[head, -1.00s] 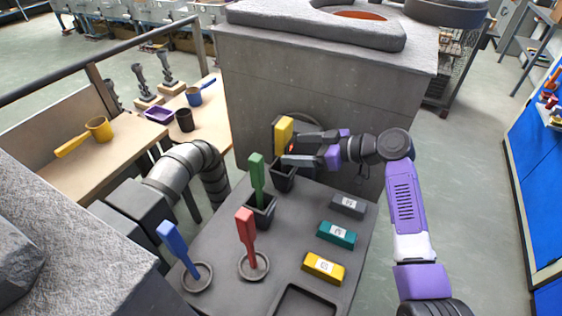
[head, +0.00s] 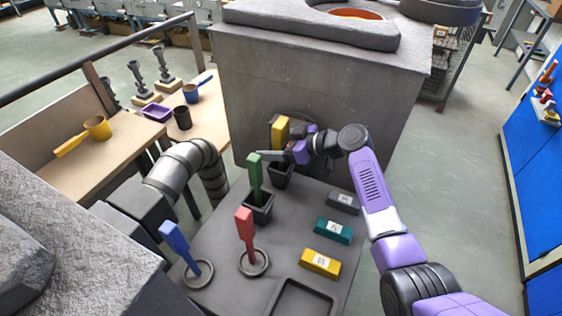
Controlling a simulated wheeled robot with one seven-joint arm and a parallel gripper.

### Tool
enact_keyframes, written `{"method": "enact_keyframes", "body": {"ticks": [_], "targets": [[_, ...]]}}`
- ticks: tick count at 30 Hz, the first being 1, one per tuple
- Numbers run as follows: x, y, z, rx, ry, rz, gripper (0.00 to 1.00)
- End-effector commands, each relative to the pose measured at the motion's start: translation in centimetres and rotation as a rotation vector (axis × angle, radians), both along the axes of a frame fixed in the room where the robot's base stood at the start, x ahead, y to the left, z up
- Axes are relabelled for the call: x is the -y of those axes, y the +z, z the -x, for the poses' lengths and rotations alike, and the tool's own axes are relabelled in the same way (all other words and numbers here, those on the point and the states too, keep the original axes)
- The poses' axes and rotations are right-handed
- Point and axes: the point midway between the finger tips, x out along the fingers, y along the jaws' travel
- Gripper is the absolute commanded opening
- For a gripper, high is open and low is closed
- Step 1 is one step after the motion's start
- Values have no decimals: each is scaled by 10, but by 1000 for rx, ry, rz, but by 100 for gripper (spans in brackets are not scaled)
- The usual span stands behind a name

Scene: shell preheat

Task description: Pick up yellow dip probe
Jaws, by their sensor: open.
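The yellow dip probe (head: 280,130) stands upright at the far end of the grey bench, its lower part in a small black square cup (head: 281,179). My gripper (head: 278,147) is open at the probe, reaching in from the right. One grey finger lies across the front of the probe, below its yellow handle. The other finger is mostly hidden behind the handle. The probe appears to be between the fingers; I cannot tell whether they touch it. The probe's lower shaft is hidden by the near finger and the cup.
A green probe (head: 255,176) stands in a nearer black cup (head: 258,210), close to my near finger. Red (head: 244,228) and blue (head: 173,238) probes stand in round rings nearer still. Grey (head: 343,202), teal (head: 333,231) and yellow (head: 320,263) labelled blocks lie to the right. A concrete furnace (head: 300,85) rises behind.

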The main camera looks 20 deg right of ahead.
Motion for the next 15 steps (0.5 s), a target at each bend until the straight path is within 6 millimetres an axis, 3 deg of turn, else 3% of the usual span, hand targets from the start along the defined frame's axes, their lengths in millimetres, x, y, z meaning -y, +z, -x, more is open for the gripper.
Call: {"method": "enact_keyframes", "body": {"ticks": [2,12,15], "targets": [[0,0,0,0,0,0,76],[0,0,0,0,0,0,10],[0,1,0,1,0,0,10]]}}
